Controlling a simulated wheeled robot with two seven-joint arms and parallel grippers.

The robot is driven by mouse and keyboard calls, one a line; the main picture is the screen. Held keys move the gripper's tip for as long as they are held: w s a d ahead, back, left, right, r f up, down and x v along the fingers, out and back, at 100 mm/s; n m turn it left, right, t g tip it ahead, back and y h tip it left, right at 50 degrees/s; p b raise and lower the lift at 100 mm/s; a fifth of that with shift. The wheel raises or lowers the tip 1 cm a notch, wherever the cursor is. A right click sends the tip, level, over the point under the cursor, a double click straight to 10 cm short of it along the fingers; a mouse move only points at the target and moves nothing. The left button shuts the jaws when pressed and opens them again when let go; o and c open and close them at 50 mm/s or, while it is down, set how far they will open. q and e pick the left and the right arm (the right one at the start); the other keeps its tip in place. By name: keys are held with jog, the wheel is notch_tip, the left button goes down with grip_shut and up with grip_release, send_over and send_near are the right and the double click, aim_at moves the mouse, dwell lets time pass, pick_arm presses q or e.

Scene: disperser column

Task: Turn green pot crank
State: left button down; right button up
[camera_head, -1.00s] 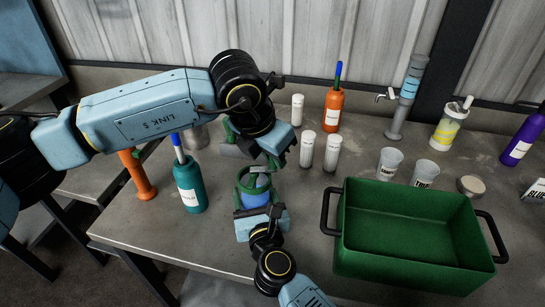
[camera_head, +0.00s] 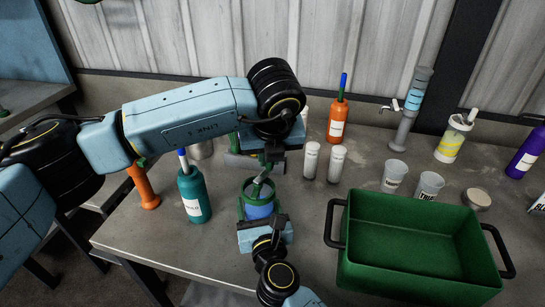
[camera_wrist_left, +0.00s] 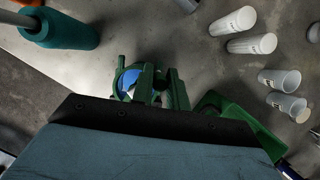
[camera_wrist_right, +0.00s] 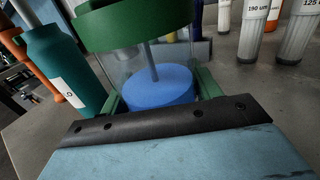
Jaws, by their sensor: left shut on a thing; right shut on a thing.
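The green pot (camera_head: 258,211) stands upright near the table's front edge. It has a green rim and clear walls with blue inside; in the right wrist view its rim (camera_wrist_right: 135,25) and a thin shaft running down to a blue disc (camera_wrist_right: 158,86) show. My right gripper (camera_head: 262,221) is shut around the pot from the front. My left gripper (camera_head: 270,168) is above the pot, shut on the crank (camera_head: 261,182). In the left wrist view its green fingers (camera_wrist_left: 162,84) close at the crank, and part of the blue shows beside them. The crank's grip is mostly hidden.
A large green crate (camera_head: 420,250) stands to the right. White vials (camera_head: 311,161), clear cups (camera_head: 394,175) and a tap column (camera_head: 408,114) stand behind.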

pick_arm(q)
jog(key=shift+w+a+n+y, duration=0.2)
jog(key=shift+a+n+y, duration=0.15)
jog(key=shift+n, duration=0.65)
jog(key=c, duration=1.4)
grip_release()
jog(key=shift+o, duration=0.2)
jog(key=shift+r, duration=0.1)
jog(key=v, duration=1.2)
jog(key=shift+d, duration=0.15)
